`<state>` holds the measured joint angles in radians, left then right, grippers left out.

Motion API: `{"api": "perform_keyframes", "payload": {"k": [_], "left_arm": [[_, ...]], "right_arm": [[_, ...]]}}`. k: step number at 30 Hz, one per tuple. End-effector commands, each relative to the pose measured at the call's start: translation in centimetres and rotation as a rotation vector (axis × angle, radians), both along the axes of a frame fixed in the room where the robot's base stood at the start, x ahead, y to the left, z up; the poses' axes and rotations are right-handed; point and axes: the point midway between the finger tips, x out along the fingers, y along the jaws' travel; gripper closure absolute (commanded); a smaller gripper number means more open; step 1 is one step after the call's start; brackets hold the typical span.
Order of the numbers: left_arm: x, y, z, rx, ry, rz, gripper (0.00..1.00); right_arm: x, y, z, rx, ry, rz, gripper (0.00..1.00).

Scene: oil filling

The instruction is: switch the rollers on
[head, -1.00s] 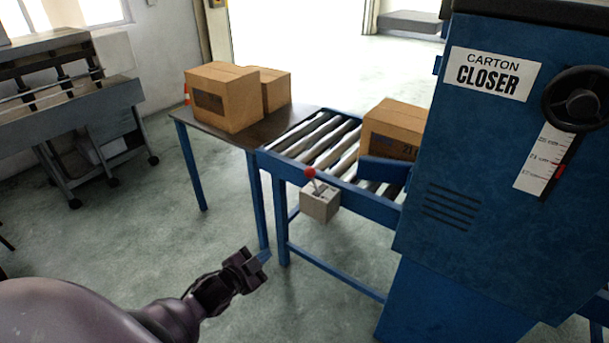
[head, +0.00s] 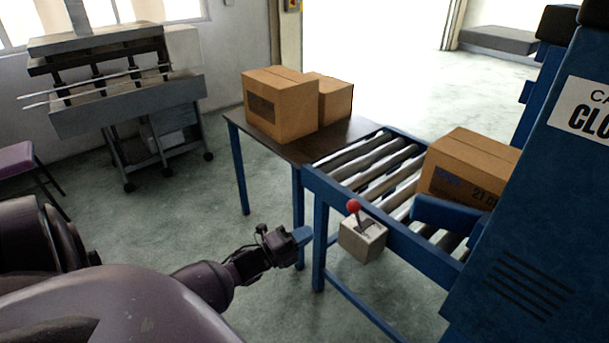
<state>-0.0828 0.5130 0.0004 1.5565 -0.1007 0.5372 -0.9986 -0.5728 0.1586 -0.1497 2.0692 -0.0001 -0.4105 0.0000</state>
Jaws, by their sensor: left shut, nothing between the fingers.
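A lever with a red ball knob (head: 353,206) stands on a grey switch box (head: 362,240) fixed to the near side of the blue roller conveyor frame. The rollers (head: 372,160) lie behind it, and a carton (head: 466,170) sits on them at the right. My left gripper (head: 303,236) is shut and empty. It is left of the switch box at about its height in the picture, apart from the lever, by the blue table leg. My right gripper is not in view.
A dark table (head: 300,148) with two cartons (head: 282,104) joins the conveyor's left end. The blue carton closer (head: 540,220) fills the right side. A grey machine (head: 130,100) stands at the back left. Open floor (head: 190,215) lies left of the table.

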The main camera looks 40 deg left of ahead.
Motion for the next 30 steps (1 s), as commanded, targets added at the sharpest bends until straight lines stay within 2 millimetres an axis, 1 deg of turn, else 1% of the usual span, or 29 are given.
{"api": "perform_keyframes", "payload": {"k": [1, 7, 15, 21, 30], "left_arm": [[1.0, -0.3, 0.2, 0.001, -0.001, -0.001, 1.0], [4.4, -1.2, 0.9, 0.0, -0.002, -0.001, 1.0], [8.4, -2.3, 1.7, -0.001, 0.0, 0.0, 1.0], [9.9, -2.8, 1.9, 0.0, 0.002, 0.0, 1.0], [10.3, -2.9, 2.1, 0.0, 0.002, 0.0, 1.0]], "right_arm": [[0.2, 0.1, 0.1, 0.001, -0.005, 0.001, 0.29], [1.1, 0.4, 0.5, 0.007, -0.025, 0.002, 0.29], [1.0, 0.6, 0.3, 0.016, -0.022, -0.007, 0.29], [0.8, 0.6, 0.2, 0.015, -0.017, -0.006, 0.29], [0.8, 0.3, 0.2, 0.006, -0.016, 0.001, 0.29]]}}
